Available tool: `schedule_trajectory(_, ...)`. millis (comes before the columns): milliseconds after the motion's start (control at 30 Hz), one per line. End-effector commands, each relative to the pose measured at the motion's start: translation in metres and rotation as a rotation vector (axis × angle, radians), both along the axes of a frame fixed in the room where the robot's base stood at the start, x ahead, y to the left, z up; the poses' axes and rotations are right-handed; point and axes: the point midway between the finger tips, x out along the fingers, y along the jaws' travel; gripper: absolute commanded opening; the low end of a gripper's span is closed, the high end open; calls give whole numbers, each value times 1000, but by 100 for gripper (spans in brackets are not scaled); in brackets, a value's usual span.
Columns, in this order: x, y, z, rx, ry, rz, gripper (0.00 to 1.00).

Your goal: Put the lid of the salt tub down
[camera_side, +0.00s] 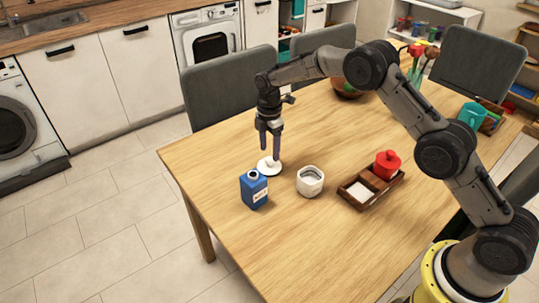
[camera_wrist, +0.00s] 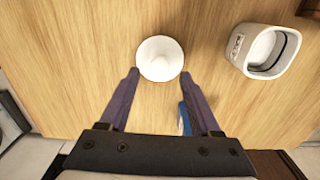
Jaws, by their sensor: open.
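The white round lid (camera_side: 268,166) with a small knob lies flat on the table, left of the white salt tub (camera_side: 311,182). The tub stands upright with its top uncovered. My gripper (camera_side: 269,155) points down over the lid, its fingers parted. In the wrist view the lid (camera_wrist: 159,58) lies just beyond the two fingertips (camera_wrist: 159,72), and the tub (camera_wrist: 266,50) is at the upper right with its opening showing. I cannot tell from the side view whether the fingertips touch the lid.
A blue carton (camera_side: 254,189) stands close in front of the lid, partly showing in the wrist view (camera_wrist: 184,118). A brown wooden tray (camera_side: 354,199) with a red lidded pot (camera_side: 387,165) is right of the tub. The table front (camera_side: 290,245) is clear.

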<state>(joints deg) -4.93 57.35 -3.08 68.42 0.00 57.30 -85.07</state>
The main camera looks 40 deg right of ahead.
Motion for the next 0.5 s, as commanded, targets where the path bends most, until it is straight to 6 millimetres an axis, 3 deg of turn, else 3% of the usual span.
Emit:
schedule_trajectory(300,1,0,65,0,-4,0,64)
schedule_trajectory(500,0,0,85,0,-2,0,64)
